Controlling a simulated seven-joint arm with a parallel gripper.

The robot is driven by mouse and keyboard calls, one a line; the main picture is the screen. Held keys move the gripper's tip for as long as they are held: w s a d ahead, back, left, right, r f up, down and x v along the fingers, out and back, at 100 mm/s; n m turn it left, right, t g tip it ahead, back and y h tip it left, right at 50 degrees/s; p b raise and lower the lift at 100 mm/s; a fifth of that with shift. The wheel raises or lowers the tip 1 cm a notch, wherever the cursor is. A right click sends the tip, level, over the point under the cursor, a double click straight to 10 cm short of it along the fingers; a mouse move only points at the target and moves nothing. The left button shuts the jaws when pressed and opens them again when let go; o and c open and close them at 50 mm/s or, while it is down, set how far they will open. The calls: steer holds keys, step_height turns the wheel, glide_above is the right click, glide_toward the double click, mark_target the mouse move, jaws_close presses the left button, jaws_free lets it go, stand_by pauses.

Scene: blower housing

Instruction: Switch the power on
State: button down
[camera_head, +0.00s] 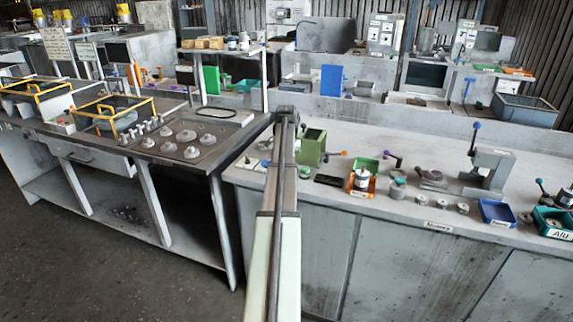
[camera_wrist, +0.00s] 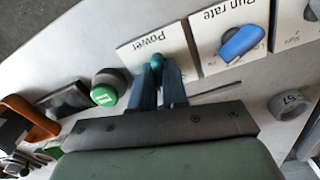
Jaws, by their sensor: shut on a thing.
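In the wrist view, a white plate labelled Power (camera_wrist: 134,50) appears upside down. A small dark teal switch knob (camera_wrist: 157,60) stands on it. My gripper (camera_wrist: 159,68) has its two blue fingers shut on this knob, one finger on each side. The fingers hide much of the knob, and I cannot tell which position the switch is in. In the head view, my arm runs up the middle, and the fingers and the Power plate cannot be made out.
Beside the Power plate are the Run rate plate with a blue knob (camera_wrist: 242,43) and a green round button (camera_wrist: 105,92). A grey ring marked 57 (camera_wrist: 288,104) lies nearby. In the head view, a green box (camera_head: 311,147) and a grey press (camera_head: 487,172) stand on the right bench.

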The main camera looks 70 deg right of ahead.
steer(key=m, duration=0.4)
stand_by(0.4)
steer(key=c, duration=1.2)
jaws_free()
steer(key=shift+c, duration=0.2)
steer(key=shift+r, duration=0.1)
steer(key=shift+r, duration=2.9)
